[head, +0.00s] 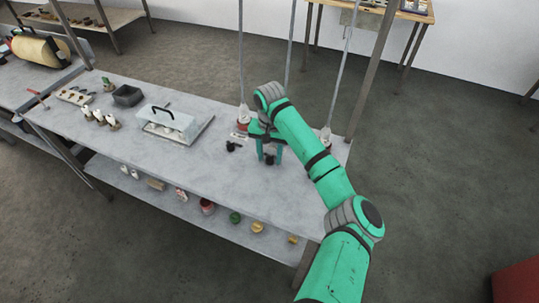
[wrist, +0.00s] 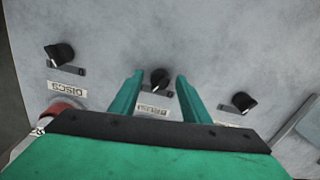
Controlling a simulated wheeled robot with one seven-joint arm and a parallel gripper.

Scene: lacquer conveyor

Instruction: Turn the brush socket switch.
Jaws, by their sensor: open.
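The brush socket switch is a small black knob (wrist: 159,78) on the grey worktop, with an upside-down label reading BRUSH (wrist: 153,110) beside it in the wrist view. My gripper (wrist: 160,84) is open, one finger on each side of this knob, with gaps showing on both sides. I cannot tell exactly how far down the fingers reach. In the head view my gripper (head: 270,151) points down at the worktop, with a black knob (head: 269,159) between its fingers.
The wrist view shows a knob (wrist: 60,54) labelled DISCS at left and another knob (wrist: 243,102) at right, its label partly hidden. A red base (wrist: 66,106) lies near my gripper. A lidded tray (head: 175,128) stands left on the worktop (head: 200,175).

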